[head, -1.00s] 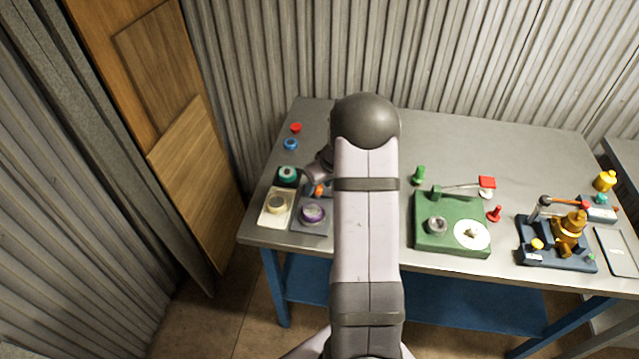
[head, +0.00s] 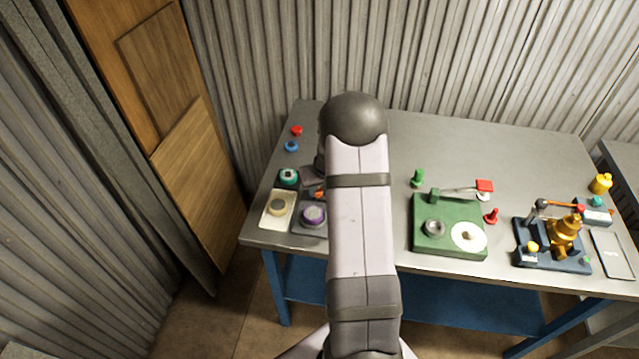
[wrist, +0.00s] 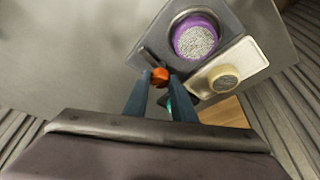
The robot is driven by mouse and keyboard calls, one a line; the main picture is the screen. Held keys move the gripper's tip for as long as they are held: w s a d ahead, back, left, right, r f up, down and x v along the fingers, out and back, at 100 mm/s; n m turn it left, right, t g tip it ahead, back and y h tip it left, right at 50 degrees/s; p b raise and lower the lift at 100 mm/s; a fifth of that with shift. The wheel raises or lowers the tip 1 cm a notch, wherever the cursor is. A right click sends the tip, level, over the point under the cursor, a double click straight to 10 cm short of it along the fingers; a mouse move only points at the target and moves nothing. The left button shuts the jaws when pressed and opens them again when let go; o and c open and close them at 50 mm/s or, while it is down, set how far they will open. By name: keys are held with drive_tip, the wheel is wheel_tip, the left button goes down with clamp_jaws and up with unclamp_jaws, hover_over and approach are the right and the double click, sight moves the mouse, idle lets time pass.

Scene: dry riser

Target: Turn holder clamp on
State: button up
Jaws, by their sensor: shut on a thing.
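The holder is a grey plate (wrist: 160,35) with a purple ring around a speckled round pad (wrist: 196,40). A small orange knob (wrist: 160,77) on a short dark lever sits at the plate's edge; I take it to be the clamp handle. My gripper (wrist: 160,82) has its blue-grey fingers on both sides of the orange knob and is shut on it.
A cream tray with a tan round piece (head: 278,207) and a teal-topped dark block (head: 288,177) stand close by at left. Red (head: 297,130) and blue (head: 291,146) knobs lie behind. A green fixture (head: 449,232) and a dark-blue one with a brass valve (head: 563,235) stand right.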

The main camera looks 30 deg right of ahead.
drive_tip(key=shift+r+m+p, duration=0.25)
drive_tip(key=shift+m+p, duration=0.25)
drive_tip(key=shift+p, duration=0.55)
drive_tip(key=shift+f+m+h+p, duration=0.25)
drive_tip(key=shift+m+h+p, duration=0.05)
drive_tip(key=shift+p, duration=0.2)
drive_tip(key=o, duration=1.1)
drive_tip(key=shift+c, duration=0.2)
drive_tip(key=shift+r, duration=0.1)
drive_tip(key=b+v, duration=0.2)
drive_tip(key=v, duration=0.5)
